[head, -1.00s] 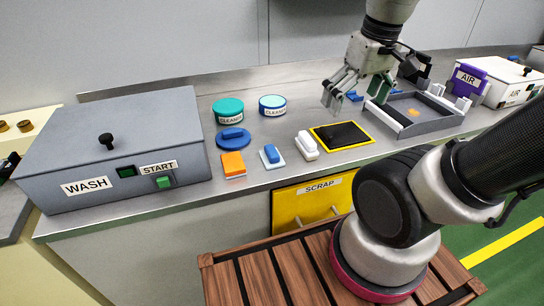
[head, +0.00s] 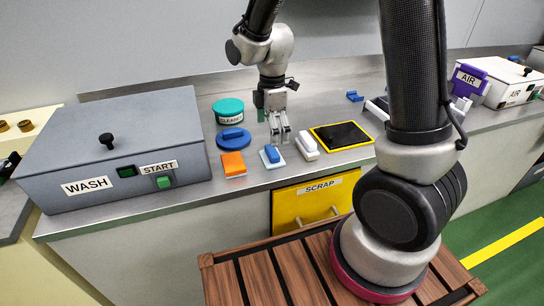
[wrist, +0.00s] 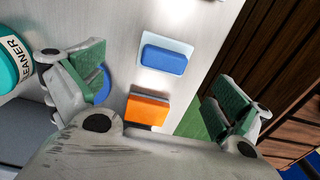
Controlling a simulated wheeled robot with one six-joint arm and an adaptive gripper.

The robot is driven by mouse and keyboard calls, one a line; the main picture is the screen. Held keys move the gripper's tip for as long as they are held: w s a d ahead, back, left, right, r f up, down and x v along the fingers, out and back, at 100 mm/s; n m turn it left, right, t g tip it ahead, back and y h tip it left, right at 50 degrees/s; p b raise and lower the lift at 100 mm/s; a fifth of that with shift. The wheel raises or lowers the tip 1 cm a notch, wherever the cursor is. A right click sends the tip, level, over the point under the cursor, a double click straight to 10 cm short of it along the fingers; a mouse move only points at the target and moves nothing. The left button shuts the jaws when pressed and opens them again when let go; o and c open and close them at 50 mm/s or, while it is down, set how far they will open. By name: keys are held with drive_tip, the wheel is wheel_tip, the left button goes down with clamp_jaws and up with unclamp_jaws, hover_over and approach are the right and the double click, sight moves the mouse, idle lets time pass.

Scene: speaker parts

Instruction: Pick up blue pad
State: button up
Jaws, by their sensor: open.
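A small pad with a blue block on a pale blue square base (head: 271,156) lies on the steel counter near its front edge. It also shows in the wrist view (wrist: 164,58), flat and uncovered. A round blue disc with a blue grip (head: 233,138) lies behind and left of it; in the wrist view the left finger partly hides this disc. My gripper (head: 280,138) is open and empty, above the counter just behind and right of the square-based pad. In the wrist view its fingers (wrist: 158,78) are spread wide, touching nothing that I can see.
An orange and white block (head: 233,164) lies left of the square-based pad, and a white block (head: 307,146) stands to its right. A black mat with yellow border (head: 341,135), a teal cleaner tub (head: 228,111) and the grey wash box (head: 110,150) surround them.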

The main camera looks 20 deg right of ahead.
sight(272, 150)
drive_tip(key=f, duration=0.7)
drive_tip(key=shift+s+a+f, duration=0.15)
drive_tip(key=shift+s+f, duration=0.05)
drive_tip(key=shift+s, duration=0.25)
drive_tip(key=c, duration=1.4)
drive_tip(key=shift+c, duration=0.2)
drive_tip(key=shift+r, duration=0.35)
drive_tip(key=shift+c, duration=0.8)
wheel_tip(272, 150, up, 9)
drive_tip(key=shift+r, duration=0.2)
drive_tip(key=o, duration=0.7)
drive_tip(key=c, duration=0.4)
drive_tip(key=shift+f, duration=0.1)
